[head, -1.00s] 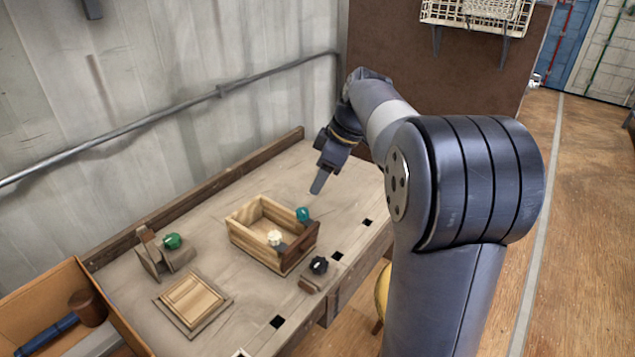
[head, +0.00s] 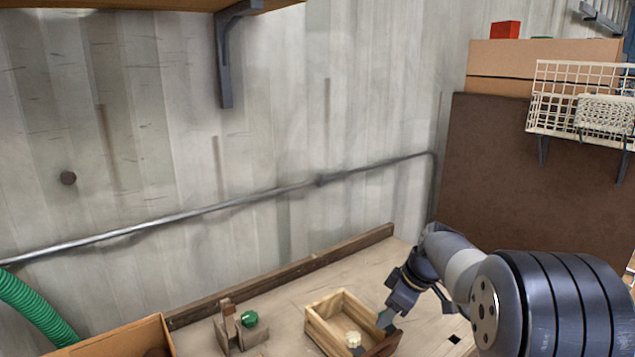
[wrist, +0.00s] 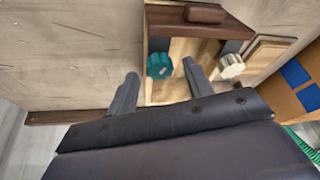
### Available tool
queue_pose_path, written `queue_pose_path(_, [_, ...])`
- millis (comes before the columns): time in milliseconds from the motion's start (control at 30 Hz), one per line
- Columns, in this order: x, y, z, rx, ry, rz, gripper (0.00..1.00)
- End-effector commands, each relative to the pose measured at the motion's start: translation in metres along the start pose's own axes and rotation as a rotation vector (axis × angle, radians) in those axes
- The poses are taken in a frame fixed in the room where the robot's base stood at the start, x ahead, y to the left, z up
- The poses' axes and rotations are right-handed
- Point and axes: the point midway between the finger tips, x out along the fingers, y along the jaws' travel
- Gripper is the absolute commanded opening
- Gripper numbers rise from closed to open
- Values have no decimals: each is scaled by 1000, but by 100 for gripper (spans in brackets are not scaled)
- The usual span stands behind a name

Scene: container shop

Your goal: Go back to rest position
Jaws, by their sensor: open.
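My gripper (wrist: 160,84) is open, its two fingers spread in the wrist view. A teal knob (wrist: 160,66) shows between and slightly beyond the fingertips, with nothing gripped.
A green knob (head: 249,319) sits on a small wooden stand at the left. A cardboard box (head: 120,340) stands at the lower left. A pipe (head: 200,210) runs along the wall behind the bench. A shelf (head: 150,5) overhangs the top left, with a wire basket (head: 580,100) at the right.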

Motion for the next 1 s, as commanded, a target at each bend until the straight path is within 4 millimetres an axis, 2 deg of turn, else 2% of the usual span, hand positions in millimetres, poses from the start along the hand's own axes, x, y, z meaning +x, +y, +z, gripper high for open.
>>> queue_pose_path(67, [8, 0, 0, 0, -1, -1, 49])
queue_pose_path(700, [6, 1, 0, 1, 1, 3, 49])
queue_pose_path(1000, [-51, 1, 0, 0, 1, 5, 49])
